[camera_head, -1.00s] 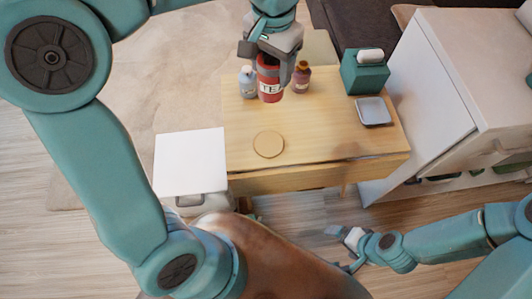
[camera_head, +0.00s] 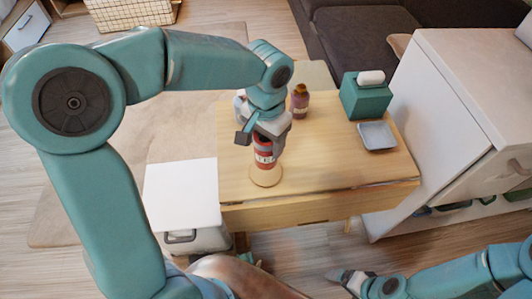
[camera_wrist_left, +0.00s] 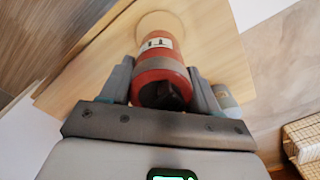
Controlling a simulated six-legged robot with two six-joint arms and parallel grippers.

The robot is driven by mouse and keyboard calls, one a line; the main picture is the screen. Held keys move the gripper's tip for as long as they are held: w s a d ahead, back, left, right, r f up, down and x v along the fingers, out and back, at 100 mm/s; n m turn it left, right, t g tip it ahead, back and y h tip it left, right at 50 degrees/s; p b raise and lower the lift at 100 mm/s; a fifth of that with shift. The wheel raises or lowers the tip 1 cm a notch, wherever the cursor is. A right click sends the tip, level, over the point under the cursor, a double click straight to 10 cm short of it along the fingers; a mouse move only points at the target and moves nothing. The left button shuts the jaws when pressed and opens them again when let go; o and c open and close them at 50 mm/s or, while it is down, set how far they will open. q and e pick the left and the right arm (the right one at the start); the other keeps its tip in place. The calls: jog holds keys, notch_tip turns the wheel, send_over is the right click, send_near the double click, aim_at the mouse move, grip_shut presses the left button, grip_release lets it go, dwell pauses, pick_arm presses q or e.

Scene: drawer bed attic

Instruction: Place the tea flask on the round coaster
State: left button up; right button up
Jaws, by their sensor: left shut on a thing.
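The red tea flask (camera_head: 264,158), with a white label and grey band, is held between the fingers of my left gripper (camera_head: 261,143). In the left wrist view the flask (camera_wrist_left: 160,75) sits between both fingers (camera_wrist_left: 160,92). The round wooden coaster (camera_head: 266,178) lies on the table near its front edge. The flask's lower end overlaps the coaster's far part in the head view; I cannot tell whether they touch. The coaster (camera_wrist_left: 160,20) also shows beyond the flask in the wrist view. My right gripper (camera_head: 348,279) is low at the bottom right, its jaws unclear.
The wooden table (camera_head: 330,165) also holds a purple bottle (camera_head: 299,101), a teal tissue box (camera_head: 364,98) and a grey square dish (camera_head: 377,136). A pale bottle (camera_wrist_left: 224,96) shows beside the gripper in the wrist view. A white-topped bin (camera_head: 182,194) stands left.

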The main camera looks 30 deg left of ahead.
pick_arm(q)
notch_tip(320, 180, down, 5)
jog(key=shift+r+b, duration=0.1)
jog(key=shift+b, duration=0.4)
jog(key=shift+f, duration=0.2)
jog(key=o, duration=1.2)
jog(key=shift+r, duration=0.1)
jog(key=shift+c, duration=0.2)
